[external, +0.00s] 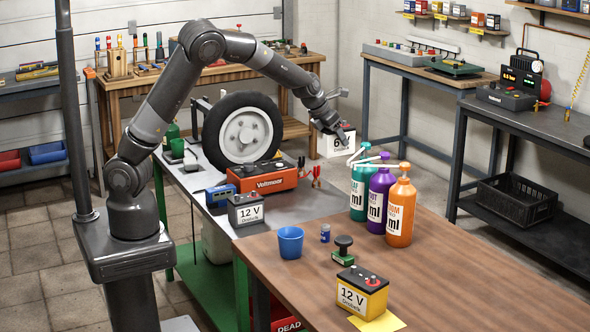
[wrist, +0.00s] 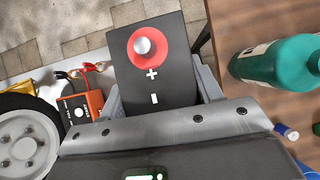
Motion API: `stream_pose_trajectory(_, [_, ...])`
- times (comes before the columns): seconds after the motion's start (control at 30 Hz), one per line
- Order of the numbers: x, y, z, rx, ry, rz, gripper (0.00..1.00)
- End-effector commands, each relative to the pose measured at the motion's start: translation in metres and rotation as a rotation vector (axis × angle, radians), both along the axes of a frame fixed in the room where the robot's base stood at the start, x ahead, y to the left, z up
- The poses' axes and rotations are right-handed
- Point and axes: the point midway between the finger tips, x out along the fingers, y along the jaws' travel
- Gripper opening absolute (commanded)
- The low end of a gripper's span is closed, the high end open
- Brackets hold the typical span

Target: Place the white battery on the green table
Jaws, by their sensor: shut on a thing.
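My gripper (external: 341,133) is shut on the white battery (external: 337,147), which has a 6 V label, and holds it in the air. In the wrist view the battery's dark top (wrist: 160,82), with a red terminal ring, shows between the fingers (wrist: 160,97). The green table (external: 205,277) has green legs, a green lower shelf and a grey top (external: 300,213). The battery appears up near that table's far right end, close to the bottles; its exact height is unclear.
The adjoining brown table (external: 450,270) carries teal (external: 359,190), purple (external: 380,198) and orange (external: 401,209) bottles, a blue cup (external: 290,242) and a yellow battery (external: 362,293). Some grey top is bare.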

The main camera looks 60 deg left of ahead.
Motion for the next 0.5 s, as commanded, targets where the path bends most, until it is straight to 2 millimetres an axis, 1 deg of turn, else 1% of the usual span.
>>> stream_pose_trajectory(0.03, [0.000, 0.003, -0.022, -0.001, 0.003, 0.007, 0.01])
stream_pose_trajectory(0.1, [0.000, 0.003, -0.046, 0.000, 0.002, 0.005, 0.01])
stream_pose_trajectory(0.2, [0.001, 0.003, -0.071, 0.000, -0.001, 0.004, 0.01])
stream_pose_trajectory(0.3, [0.001, 0.002, -0.090, 0.000, -0.002, 0.004, 0.01])
stream_pose_trajectory(0.5, [0.001, 0.001, -0.107, 0.000, -0.004, 0.001, 0.01])
